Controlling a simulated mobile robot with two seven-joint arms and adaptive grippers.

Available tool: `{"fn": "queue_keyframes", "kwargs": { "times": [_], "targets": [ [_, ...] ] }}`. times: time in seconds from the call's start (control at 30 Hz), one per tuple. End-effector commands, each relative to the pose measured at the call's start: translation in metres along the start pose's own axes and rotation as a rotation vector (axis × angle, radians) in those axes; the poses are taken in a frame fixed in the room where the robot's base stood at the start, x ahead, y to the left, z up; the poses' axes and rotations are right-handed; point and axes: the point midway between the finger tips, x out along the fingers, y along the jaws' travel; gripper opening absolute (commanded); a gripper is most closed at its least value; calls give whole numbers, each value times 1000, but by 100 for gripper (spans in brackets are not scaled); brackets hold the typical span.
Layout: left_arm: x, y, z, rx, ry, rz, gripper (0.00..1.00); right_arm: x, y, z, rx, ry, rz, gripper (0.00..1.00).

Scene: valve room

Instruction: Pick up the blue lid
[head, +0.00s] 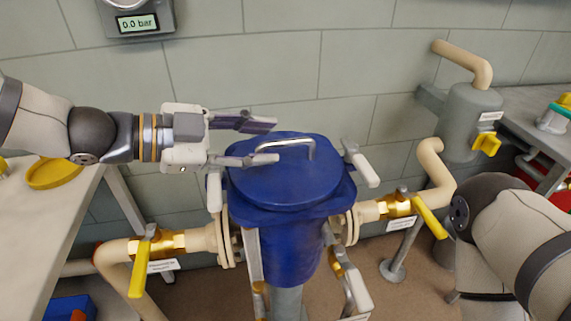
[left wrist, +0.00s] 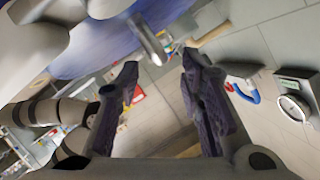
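The blue lid (head: 285,178) sits on top of the blue vessel (head: 290,255), with a metal bar handle (head: 298,143) on its top. My left gripper (head: 268,142) reaches in from the left, its fingers apart, over the left part of the lid and just left of the handle. In the left wrist view, the handle (left wrist: 150,42) shows just beyond the open left gripper (left wrist: 160,66), with the blue lid (left wrist: 90,48) at the upper left. My right arm is at the right; its gripper is out of view.
Pale clamp levers (head: 360,162) surround the vessel. Pipes with yellow-handled valves (head: 430,215) run out on both sides. A table with a yellow dish (head: 55,172) is at left, a grey workbench (head: 540,135) at right. A pressure gauge (head: 138,20) hangs on the wall behind.

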Motion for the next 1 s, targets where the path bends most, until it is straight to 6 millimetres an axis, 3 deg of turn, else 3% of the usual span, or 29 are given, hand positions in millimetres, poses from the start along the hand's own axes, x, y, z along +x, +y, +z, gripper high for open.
{"fn": "queue_keyframes", "kwargs": {
  "times": [0.1,0.2,0.43,0.57,0.6,1.0],
  "targets": [
    [26,3,7,-6,-1,6,35,10,0,4,0,-22,1,0],
    [36,2,5,-3,-1,3,35,12,0,5,-1,-27,1,0],
    [37,0,2,0,-1,1,32,11,0,4,-1,-25,1,0],
    [37,0,2,0,-1,1,3,11,0,4,-1,-24,1,0],
    [37,0,2,0,-1,1,0,11,0,4,-1,-24,1,0],
    [36,-2,0,2,4,-2,0,10,0,4,-1,-24,1,0]
  ]
}}
